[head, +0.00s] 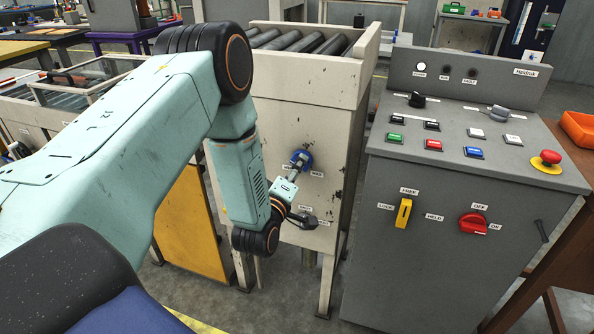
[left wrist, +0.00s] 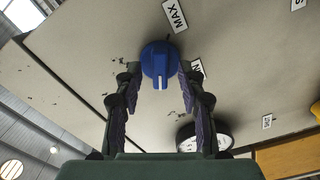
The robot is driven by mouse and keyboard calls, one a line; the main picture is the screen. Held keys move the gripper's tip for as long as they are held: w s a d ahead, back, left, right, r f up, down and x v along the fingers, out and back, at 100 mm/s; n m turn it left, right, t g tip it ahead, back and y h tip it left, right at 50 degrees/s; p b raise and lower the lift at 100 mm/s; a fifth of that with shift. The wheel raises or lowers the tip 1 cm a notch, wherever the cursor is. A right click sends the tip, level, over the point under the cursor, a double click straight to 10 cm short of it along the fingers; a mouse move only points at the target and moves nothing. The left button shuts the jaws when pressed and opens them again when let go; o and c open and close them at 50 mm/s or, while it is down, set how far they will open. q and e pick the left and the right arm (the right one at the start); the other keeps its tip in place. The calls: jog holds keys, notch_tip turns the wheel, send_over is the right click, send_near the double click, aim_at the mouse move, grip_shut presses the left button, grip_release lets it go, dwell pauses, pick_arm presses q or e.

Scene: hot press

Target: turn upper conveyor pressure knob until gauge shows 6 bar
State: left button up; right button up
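The blue pressure knob (head: 301,160) is on the beige side panel of the upper conveyor. In the left wrist view the knob (left wrist: 160,62) has its raised ridge pointing down the picture. My left gripper (head: 296,170) reaches the knob in the head view. In the left wrist view its two fingertips (left wrist: 160,74) lie on either side of the knob, close to its edges; whether they press on it is unclear. The round gauge (head: 302,219) sits below the knob, seen edge-on. In the left wrist view the gauge (left wrist: 205,131) is partly behind a finger, and its reading is not legible. My right gripper is out of view.
A MAX label (left wrist: 175,15) is near the knob; another label is partly covered by the right-hand finger. A grey control console (head: 420,120) with buttons and switches stands to the right. Conveyor rollers (head: 305,42) lie above the panel. A yellow panel (head: 190,220) is below left.

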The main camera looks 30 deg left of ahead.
pick_arm(q)
jog(key=shift+w, duration=0.3)
grip_shut()
dwell(0.3)
